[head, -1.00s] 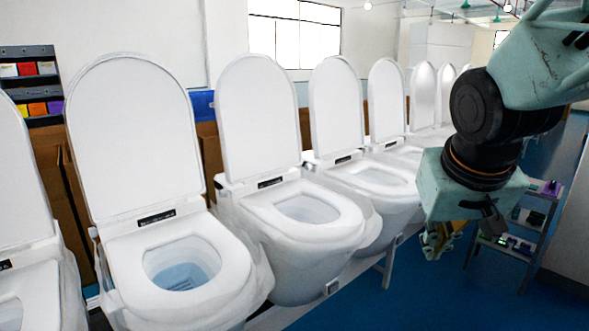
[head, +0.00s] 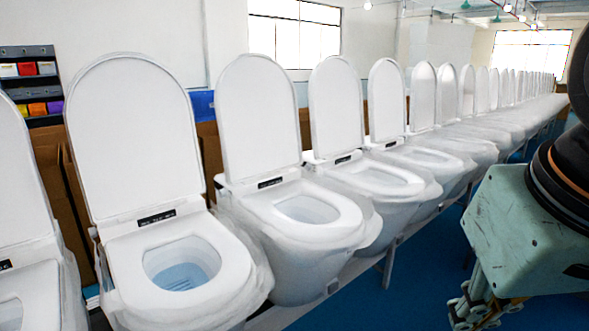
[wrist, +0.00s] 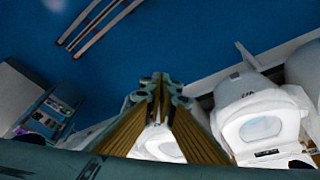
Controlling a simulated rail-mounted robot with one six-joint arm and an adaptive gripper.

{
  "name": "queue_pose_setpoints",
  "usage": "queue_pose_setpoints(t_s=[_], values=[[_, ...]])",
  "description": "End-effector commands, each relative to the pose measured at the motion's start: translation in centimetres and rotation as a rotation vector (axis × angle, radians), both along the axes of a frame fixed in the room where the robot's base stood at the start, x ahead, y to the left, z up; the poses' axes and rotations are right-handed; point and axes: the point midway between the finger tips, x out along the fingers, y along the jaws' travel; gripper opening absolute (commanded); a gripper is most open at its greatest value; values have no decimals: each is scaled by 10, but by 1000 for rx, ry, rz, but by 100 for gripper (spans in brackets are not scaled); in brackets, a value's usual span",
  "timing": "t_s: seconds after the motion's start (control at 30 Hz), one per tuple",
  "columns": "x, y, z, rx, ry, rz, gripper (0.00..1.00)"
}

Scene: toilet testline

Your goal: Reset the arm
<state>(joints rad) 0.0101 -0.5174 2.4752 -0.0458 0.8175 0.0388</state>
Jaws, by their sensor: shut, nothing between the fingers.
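My arm's end fills the right edge of the head view, with a pale green wrist housing and black joints. My gripper (head: 470,312) hangs below it at the bottom edge, partly cut off. In the wrist view my gripper (wrist: 160,82) shows its two yellowish fingers meeting at the tips, shut with nothing between them. It is in the air, to the right of the row of toilets in the head view, and touches nothing that I can see.
A long row of white toilets (head: 305,210) with raised lids runs back along a stand. A toilet (wrist: 262,125) also shows at right in the wrist view. A shelf cart (wrist: 48,112) stands at left there. The blue floor (wrist: 190,35) is largely open.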

Motion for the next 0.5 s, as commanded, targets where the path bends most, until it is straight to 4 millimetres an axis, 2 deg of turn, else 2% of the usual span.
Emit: queue_pose_setpoints(t_s=[0.2,0.33,0.5], values=[[-33,10,0,19,14,20,0],[-44,13,-1,25,22,26,0],[-48,14,-2,27,24,30,0]])
